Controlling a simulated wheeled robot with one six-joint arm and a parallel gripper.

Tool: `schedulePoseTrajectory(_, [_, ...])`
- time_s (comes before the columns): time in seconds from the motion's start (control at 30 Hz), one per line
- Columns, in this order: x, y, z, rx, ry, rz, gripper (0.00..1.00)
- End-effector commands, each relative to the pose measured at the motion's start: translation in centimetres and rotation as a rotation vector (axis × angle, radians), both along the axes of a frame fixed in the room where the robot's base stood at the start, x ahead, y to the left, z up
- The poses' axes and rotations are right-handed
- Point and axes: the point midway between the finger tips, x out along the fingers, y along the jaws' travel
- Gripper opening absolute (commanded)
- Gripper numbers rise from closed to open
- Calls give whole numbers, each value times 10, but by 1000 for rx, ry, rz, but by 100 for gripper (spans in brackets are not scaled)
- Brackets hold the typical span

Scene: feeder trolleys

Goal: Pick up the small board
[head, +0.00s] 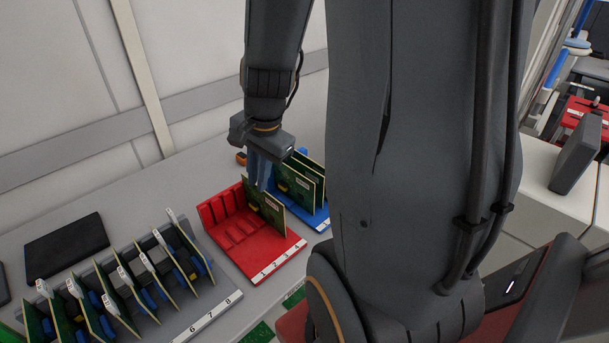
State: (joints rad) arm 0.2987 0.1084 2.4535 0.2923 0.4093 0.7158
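A small green board (266,208) with a pale label stands upright in the red rack (235,250), at the right end of its slots near the number 4. The rack's other slots look empty. My gripper (260,185) points down from above, with its bluish fingers at the upper part of this board. The fingers overlap the board in the picture. I cannot tell whether they touch it or how far apart they are. My arm hides part of the area to the right.
A blue rack (319,220) with several green boards stands close behind the red one. A grey numbered rack (222,311) with several larger boards is at the lower left. A dark flat object (66,248) lies at the left. Bare table shows behind the red rack.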

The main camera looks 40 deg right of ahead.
Motion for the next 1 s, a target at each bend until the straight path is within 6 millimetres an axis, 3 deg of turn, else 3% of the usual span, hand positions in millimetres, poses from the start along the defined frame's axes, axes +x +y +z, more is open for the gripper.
schedulePoseTrajectory(0.03, [6,-24,-1,47,-8,-216,12])
schedulePoseTrajectory(0.2, [19,-97,0,231,-45,-935,12])
schedulePoseTrajectory(0.4, [18,-164,1,407,-86,-1517,12])
schedulePoseTrajectory(0.6, [17,-189,-1,481,-102,-1731,12])
schedulePoseTrajectory(1.0, [32,-191,-41,484,-97,-1739,12])
